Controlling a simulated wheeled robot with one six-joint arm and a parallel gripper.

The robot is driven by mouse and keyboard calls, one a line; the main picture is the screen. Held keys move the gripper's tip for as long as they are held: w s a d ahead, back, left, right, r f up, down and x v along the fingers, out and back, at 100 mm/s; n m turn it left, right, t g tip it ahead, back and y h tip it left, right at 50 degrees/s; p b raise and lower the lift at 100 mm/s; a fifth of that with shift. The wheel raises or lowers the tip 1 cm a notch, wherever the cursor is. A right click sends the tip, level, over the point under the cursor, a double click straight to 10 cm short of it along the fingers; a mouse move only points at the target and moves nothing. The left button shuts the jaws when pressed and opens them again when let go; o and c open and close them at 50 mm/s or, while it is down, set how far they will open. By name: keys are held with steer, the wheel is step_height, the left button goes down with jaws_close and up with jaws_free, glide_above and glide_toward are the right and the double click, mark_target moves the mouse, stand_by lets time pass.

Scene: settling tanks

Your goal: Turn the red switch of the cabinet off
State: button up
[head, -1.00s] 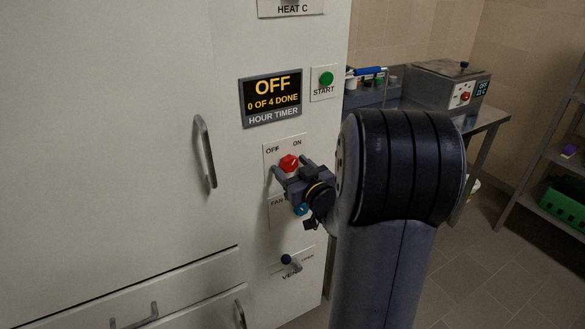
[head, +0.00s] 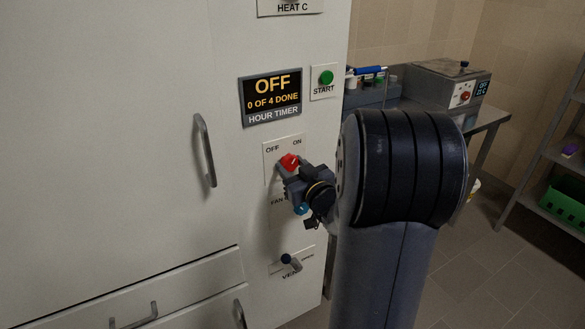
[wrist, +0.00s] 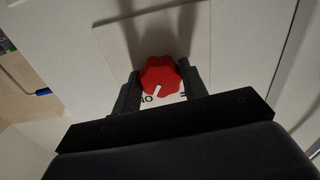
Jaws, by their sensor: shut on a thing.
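The red switch (head: 290,161) is a lobed knob on a white plate (head: 270,165) marked OFF at left and ON at right, on the white cabinet's front (head: 120,150). My gripper (head: 286,170) is at the knob, its fingers on either side of it. In the wrist view the red switch (wrist: 161,76) sits between the two fingers of my gripper (wrist: 158,85), which are shut on it. A white pointer mark on the knob points toward the "ON" lettering there.
Below my gripper are a blue fan knob (head: 301,209) and a vent lever (head: 288,260). Above are a green START button (head: 326,78) and a timer display (head: 271,98) reading OFF. A cabinet handle (head: 205,150) stands out at left.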

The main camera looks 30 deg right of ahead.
steer(key=shift+f, duration=0.1)
steer(key=n+b, duration=0.3)
steer(key=shift+f+b, duration=0.1)
steer(key=shift+b, duration=0.3)
steer(key=n+b, duration=0.3)
steer(key=shift+d+n, duration=0.1)
steer(key=shift+n, duration=0.3)
steer(key=n+b, duration=0.3)
steer(key=n, duration=0.1)
steer(key=shift+b, duration=0.4)
steer(key=shift+r+n+b, duration=0.25)
steer(key=shift+n+b, duration=0.65)
steer(key=shift+n, duration=0.5)
steer(key=o, duration=1)
